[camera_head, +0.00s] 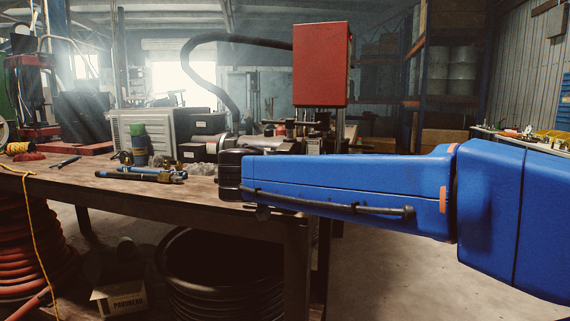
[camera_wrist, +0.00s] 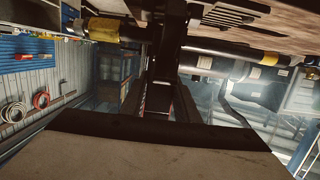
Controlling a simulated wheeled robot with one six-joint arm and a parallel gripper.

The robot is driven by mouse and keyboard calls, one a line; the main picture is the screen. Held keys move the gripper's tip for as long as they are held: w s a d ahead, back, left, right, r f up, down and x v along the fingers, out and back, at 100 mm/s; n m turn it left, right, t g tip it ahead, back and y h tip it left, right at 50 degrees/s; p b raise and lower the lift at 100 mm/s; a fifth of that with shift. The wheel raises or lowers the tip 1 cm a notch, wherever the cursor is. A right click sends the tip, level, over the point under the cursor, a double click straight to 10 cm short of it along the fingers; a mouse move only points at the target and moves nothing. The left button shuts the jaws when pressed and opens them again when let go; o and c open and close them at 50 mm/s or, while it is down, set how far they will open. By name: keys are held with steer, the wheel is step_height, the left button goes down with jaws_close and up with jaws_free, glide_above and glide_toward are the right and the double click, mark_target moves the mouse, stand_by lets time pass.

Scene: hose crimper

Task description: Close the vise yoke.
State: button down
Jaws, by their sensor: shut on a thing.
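The vise yoke (camera_wrist: 168,45) shows in the wrist view as a dark upright bar at top centre, crossing a dark pipe. My gripper (camera_wrist: 168,98) is below it with its dark fingers shut on the bar; the exact contact is in shadow. In the head view my blue arm reaches in from the right, and its black wrist end is at the bench's right edge. The gripper and yoke are hidden there behind my arm. Metal vise parts (camera_head: 268,143) show just above the arm. How far the yoke is closed cannot be told.
A red box (camera_head: 321,64) stands above the vise. A yellow-banded pipe (camera_wrist: 104,28) lies close by. The floor at right is partly clear.

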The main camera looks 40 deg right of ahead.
steer(key=shift+s+f, duration=0.1)
steer(key=shift+f, duration=0.2)
steer(key=c, duration=1.4)
jaws_free()
steer(key=shift+a, duration=0.1)
steer(key=shift+o, duration=0.2)
steer(key=shift+r, duration=0.1)
steer(key=v, duration=1.7)
steer(key=shift+a+f, duration=0.2)
steer(key=shift+s, duration=0.15)
